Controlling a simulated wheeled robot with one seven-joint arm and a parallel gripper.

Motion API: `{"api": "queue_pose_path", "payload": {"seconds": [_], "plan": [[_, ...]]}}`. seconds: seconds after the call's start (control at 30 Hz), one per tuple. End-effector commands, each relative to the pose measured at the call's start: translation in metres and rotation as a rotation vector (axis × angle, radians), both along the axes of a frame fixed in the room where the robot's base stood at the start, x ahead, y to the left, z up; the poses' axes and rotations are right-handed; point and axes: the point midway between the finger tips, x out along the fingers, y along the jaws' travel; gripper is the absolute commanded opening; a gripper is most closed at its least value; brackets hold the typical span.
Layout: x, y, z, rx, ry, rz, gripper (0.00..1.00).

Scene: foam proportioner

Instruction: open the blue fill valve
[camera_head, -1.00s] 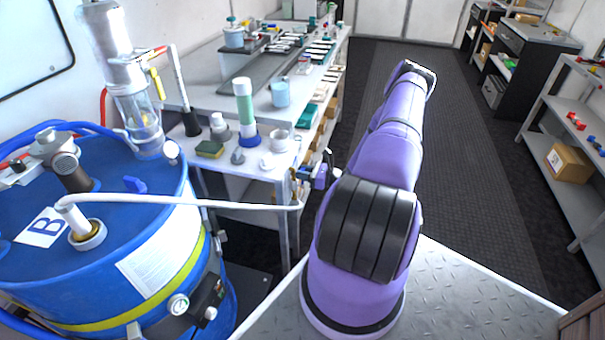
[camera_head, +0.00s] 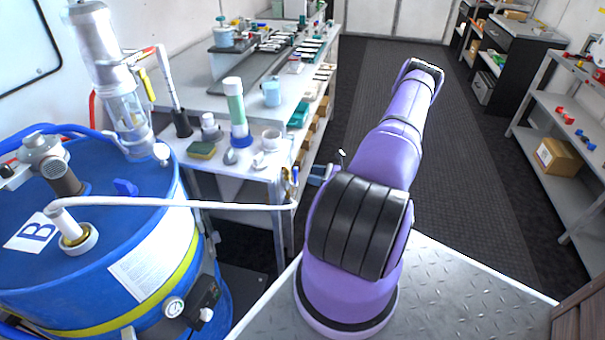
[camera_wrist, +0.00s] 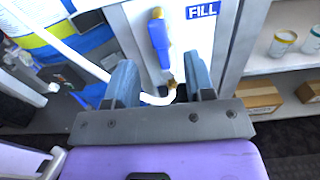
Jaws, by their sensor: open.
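The blue fill valve handle (camera_wrist: 159,42) stands upright on a pale panel in the wrist view, below and left of a blue FILL label (camera_wrist: 202,10). Brass fittings show at its upper and lower ends. My gripper (camera_wrist: 161,64) is open, with one finger on each side of the handle's line. The handle shows beyond the gap, and I cannot tell whether either finger touches it. A white hose curves between the fingers near the lower fitting. In the head view my gripper (camera_head: 320,173) is at the bench's near right corner, partly hidden by my arm.
A blue drum (camera_head: 110,250) marked B stands at the left. Its white hose (camera_head: 190,203) runs across to the bench corner. The white bench (camera_head: 190,95) holds bottles, a sponge and cups. Shelves (camera_head: 545,125) line the right side, and the dark aisle floor is clear.

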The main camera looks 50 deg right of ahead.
Motion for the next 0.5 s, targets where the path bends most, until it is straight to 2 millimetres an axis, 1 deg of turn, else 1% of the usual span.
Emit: {"api": "queue_pose_path", "payload": {"seconds": [0.03,0.2,0.3,0.5], "plan": [[-0.008,-0.004,0.000,0.000,0.001,-0.002,0.49],[-0.025,-0.011,0.000,0.000,0.000,-0.002,0.49],[-0.030,-0.013,0.000,0.001,0.000,-0.001,0.49],[-0.031,-0.013,0.000,0.001,0.000,0.000,0.49]]}}
